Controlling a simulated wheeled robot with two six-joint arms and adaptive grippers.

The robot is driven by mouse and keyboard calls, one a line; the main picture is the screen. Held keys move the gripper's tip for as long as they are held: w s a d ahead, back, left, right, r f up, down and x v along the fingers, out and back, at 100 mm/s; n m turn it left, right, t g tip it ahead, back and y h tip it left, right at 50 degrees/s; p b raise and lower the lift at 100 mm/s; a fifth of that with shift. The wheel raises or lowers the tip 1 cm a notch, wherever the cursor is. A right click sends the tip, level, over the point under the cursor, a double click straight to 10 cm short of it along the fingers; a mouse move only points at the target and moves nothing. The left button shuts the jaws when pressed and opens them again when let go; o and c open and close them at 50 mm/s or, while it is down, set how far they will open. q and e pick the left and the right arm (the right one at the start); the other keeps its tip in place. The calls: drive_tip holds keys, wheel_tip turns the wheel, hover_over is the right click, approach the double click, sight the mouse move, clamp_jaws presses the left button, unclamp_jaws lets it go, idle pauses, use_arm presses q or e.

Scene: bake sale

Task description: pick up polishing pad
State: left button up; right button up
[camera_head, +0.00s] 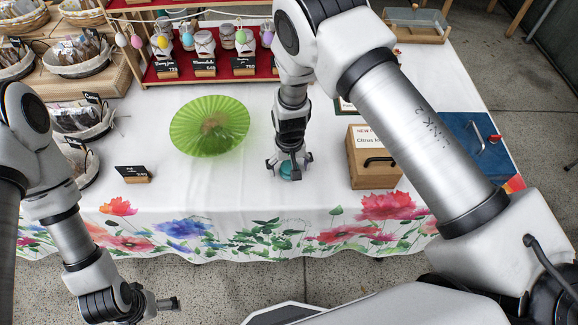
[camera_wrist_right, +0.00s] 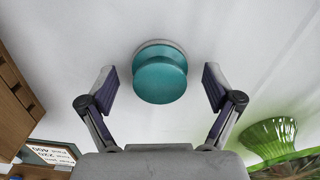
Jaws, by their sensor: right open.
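The polishing pad (camera_wrist_right: 160,78) is a round teal piece with a paler rim behind it, resting on the white tablecloth. In the head view the teal pad (camera_head: 287,171) shows beneath my right gripper, partly hidden by it. My right gripper (camera_head: 289,164) is pointed down over the pad, open. In the right wrist view the open fingers of my right gripper (camera_wrist_right: 160,90) stand on either side of the pad, with gaps on both sides. My left gripper (camera_head: 158,308) is low at the left, off the front edge of the table; its finger opening is not clear.
A green fluted dish (camera_head: 240,128) stands left of my right gripper. A wooden box (camera_head: 367,182) with a black handle is to the right. A small black sign (camera_head: 132,171) is at the left. A red shelf (camera_head: 160,80) with jars is behind. Bare cloth lies around the pad.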

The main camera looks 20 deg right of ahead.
drive_tip(key=shift+s+r, duration=0.15)
drive_tip(key=shift+s, duration=0.05)
drive_tip(key=c, duration=1.4)
drive_tip(key=shift+c, duration=0.2)
drive_tip(key=shift+s, duration=0.1)
